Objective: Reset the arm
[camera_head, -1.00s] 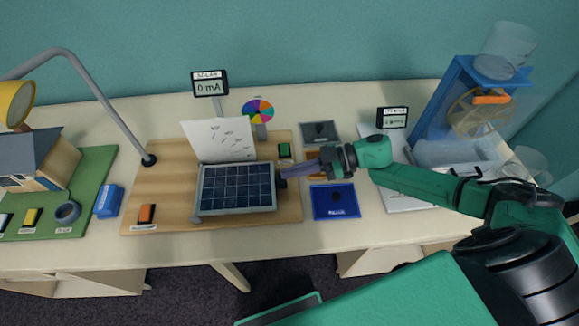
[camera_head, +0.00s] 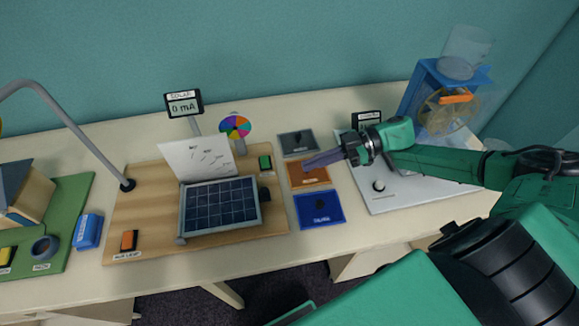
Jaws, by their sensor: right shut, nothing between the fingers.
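My right arm comes in from the right edge, green with black joints. Its gripper (camera_head: 308,164) is shut and empty. In the picture it lies over the orange square (camera_head: 312,178), pointing left toward the wooden board. I cannot tell its exact height above the table. My left gripper is not in view.
A tilted solar panel (camera_head: 219,206) stands on a wooden board (camera_head: 147,212) with an orange switch (camera_head: 129,240), a white sheet (camera_head: 195,160) and a colour wheel (camera_head: 235,126). A blue square (camera_head: 319,209) and a dark square (camera_head: 297,142) flank the gripper. A blue water-wheel stand (camera_head: 413,103) is at right.

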